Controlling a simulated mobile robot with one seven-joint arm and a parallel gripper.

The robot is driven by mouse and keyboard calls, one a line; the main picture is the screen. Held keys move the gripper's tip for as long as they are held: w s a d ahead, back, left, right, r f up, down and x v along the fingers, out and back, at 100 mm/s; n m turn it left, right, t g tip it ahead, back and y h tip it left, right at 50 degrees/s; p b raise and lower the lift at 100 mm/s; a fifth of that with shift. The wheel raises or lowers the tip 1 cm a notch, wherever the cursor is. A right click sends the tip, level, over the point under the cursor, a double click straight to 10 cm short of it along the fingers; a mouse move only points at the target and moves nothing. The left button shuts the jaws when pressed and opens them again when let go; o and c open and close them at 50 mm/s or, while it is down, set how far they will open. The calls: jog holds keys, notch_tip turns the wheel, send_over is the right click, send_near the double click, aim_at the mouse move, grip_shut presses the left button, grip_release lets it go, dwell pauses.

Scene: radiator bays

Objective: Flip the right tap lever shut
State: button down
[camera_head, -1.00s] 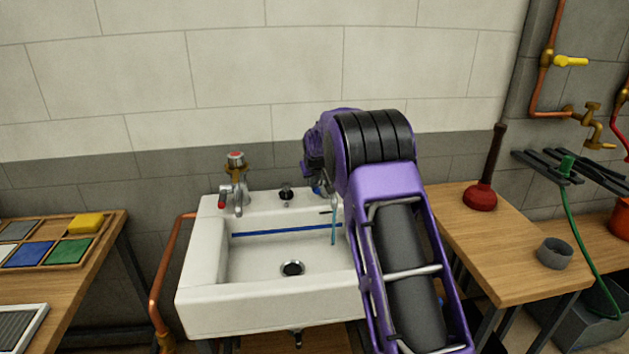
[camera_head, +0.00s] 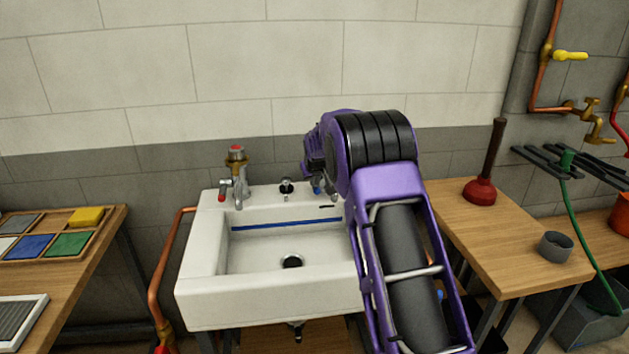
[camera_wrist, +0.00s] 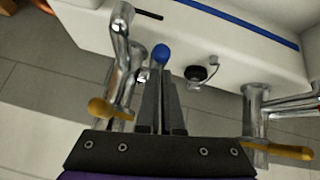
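The right tap (camera_wrist: 122,50) is chrome with a brass top and stands at the left of the wrist view. Its lever ends in a blue knob (camera_wrist: 161,54), which also shows in the head view (camera_head: 317,190). My gripper (camera_wrist: 162,75) has its two dark fingers together with nothing between them. The fingertips are right at the blue knob; I cannot tell whether they touch it. In the head view my arm hides most of the right tap. No water stream shows under it now.
The left tap (camera_head: 239,185) with a red-tipped lever stands on the white sink (camera_head: 270,305). A black plug (camera_head: 286,186) sits between the taps. A bench (camera_head: 500,250) with a plunger (camera_head: 480,190) is to the right. Tiled wall stands close behind.

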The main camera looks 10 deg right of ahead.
jog(key=shift+s+d+f+g, duration=0.1)
jog(key=shift+s+f+g, duration=0.1)
jog(key=shift+f, duration=0.25)
jog(key=shift+s+d+f+g, duration=0.1)
jog(key=shift+s+f, duration=0.1)
jog(key=shift+f, duration=0.25)
notch_tip(320, 180, up, 5)
jog(key=p, duration=0.2)
jog(key=s+a+r, duration=0.1)
jog(key=s+r, duration=0.2)
jog(key=s, duration=0.6)
jog(key=shift+a+b, duration=0.3)
